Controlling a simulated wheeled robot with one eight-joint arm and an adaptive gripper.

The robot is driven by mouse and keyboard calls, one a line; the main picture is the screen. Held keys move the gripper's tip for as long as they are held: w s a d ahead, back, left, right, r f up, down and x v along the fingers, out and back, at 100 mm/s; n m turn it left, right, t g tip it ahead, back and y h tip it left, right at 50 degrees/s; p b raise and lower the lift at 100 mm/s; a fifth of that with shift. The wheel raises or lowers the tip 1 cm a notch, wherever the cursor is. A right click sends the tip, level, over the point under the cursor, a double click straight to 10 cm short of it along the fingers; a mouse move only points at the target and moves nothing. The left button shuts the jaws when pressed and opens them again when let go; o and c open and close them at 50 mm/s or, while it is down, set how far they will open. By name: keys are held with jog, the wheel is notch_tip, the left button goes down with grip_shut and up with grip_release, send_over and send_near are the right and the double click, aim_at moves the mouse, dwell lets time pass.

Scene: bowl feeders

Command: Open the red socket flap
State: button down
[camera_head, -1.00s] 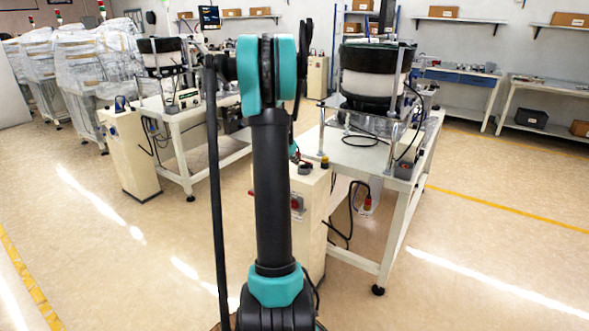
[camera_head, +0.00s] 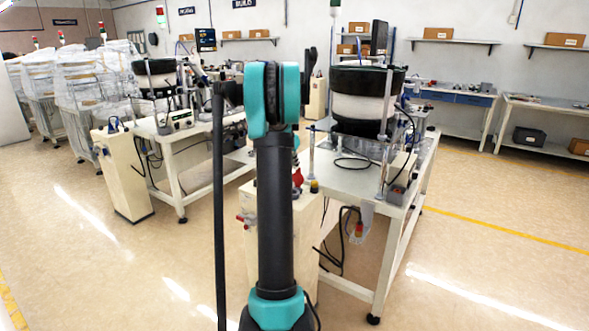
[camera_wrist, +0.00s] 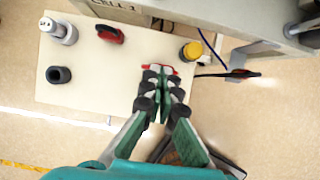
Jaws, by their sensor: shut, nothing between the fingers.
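A small red and white part (camera_wrist: 160,69), likely the red socket flap, sits at the edge of a cream cabinet top (camera_wrist: 90,85) in the wrist view. My gripper (camera_wrist: 162,80) is shut and empty, with its dark fingertips right at this part. The fingertips cover some of it, so I cannot tell whether they touch or whether the flap is raised. In the head view my arm hides the gripper and much of the cabinet (camera_head: 305,240). Red pieces (camera_head: 245,218) show left of my arm there.
The cabinet top carries a red handle (camera_wrist: 110,35), a yellow-ringed knob (camera_wrist: 190,51), a dark round socket (camera_wrist: 58,74) and a grey-white cylinder (camera_wrist: 60,31). A white feeder table (camera_head: 350,180) stands close on the right. Another cream cabinet (camera_head: 122,170) stands left, with open floor between.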

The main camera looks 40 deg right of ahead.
jog(key=shift+w+d, duration=0.25)
jog(key=shift+d, duration=0.4)
jog(key=shift+w+d, duration=0.25)
jog(key=shift+d, duration=0.35)
jog(key=shift+w+d, duration=0.25)
jog(key=shift+d, duration=0.4)
